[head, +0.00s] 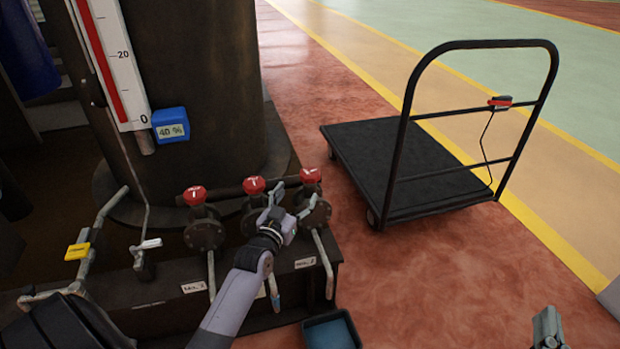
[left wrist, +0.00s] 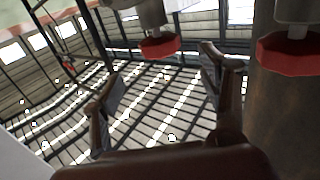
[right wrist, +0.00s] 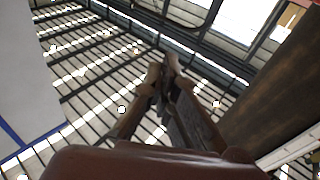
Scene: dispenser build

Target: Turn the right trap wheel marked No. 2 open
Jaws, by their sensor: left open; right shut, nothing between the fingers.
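Three red trap wheels stand in a row on dark flanged valves: left wheel (head: 195,195), middle wheel (head: 253,185) and right wheel (head: 310,175). A small label plate (head: 305,262), apparently ending in 2, sits below the right wheel. My left gripper (head: 295,196) is open and empty just in front of and below the right wheel. In the left wrist view, one red wheel (left wrist: 160,46) shows between the spread fingers (left wrist: 160,64), and another red wheel (left wrist: 290,52) is at the right edge. Contact is not visible. My right gripper (head: 548,327) is shut and empty, low at the right.
A dark tank with a scale (head: 118,62) and a blue 40 % tag (head: 170,125) rises behind the valves. A yellow-handled lever (head: 77,251) is at left. A blue tray (head: 332,332) lies in front. A black cart (head: 400,165) stands at right; red floor between is free.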

